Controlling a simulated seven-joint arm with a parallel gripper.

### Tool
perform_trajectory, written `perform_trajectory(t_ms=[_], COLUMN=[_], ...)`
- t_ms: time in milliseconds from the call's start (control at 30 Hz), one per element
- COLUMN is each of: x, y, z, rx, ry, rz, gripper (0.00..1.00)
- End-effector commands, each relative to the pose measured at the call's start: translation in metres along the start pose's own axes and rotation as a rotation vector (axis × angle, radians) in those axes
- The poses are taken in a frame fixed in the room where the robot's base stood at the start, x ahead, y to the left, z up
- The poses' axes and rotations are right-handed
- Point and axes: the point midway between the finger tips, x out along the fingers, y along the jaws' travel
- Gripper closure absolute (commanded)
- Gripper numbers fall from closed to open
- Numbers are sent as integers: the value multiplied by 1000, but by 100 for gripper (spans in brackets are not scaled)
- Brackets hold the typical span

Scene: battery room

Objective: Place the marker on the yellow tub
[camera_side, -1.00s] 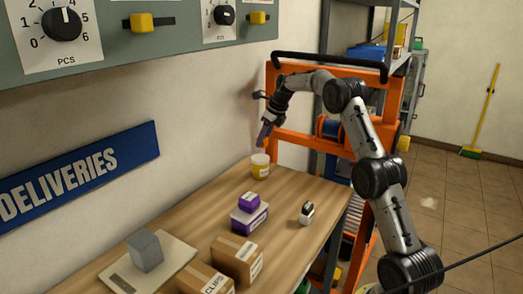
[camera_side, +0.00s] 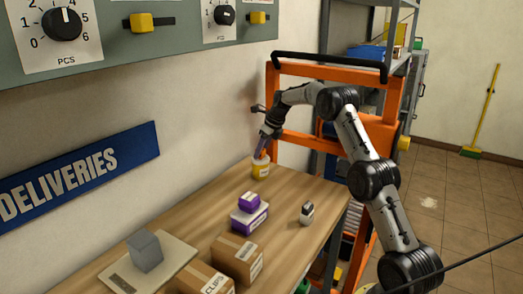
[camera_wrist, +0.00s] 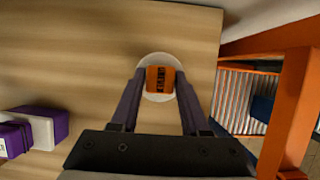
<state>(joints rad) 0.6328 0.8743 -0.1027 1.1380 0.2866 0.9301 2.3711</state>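The yellow tub (camera_side: 261,171) stands at the far end of the wooden table, near the wall. Its pale round lid (camera_wrist: 155,98) shows in the wrist view. My gripper (camera_side: 262,156) points down just over the tub. In the wrist view my gripper's purple fingers (camera_wrist: 161,80) close on the two sides of a small orange piece with dark marks, which seems to be the marker (camera_wrist: 160,79). The marker lies over the middle of the lid; I cannot tell whether it touches it.
Purple-and-white boxes (camera_side: 249,217) stand nearer on the table, with a small black-and-white item (camera_side: 307,212) to their right. Cardboard boxes (camera_side: 237,258) and a grey cube (camera_side: 146,250) on a pale plate are at the front. An orange frame (camera_wrist: 290,110) rises beyond the table edge.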

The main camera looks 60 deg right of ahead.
Motion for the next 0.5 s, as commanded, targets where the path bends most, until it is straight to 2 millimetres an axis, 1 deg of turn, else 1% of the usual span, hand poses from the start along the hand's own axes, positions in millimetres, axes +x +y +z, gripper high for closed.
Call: perform_trajectory(t_ms=[33, 100, 367, 500], x=[0, 0, -1, -8], y=[0, 0, 0, 0], z=[0, 0, 0, 2], rx=[0, 0, 0, -1], ry=[0, 0, 0, -2], rz=[0, 0, 0, -2], gripper=[43, 31, 31, 31])
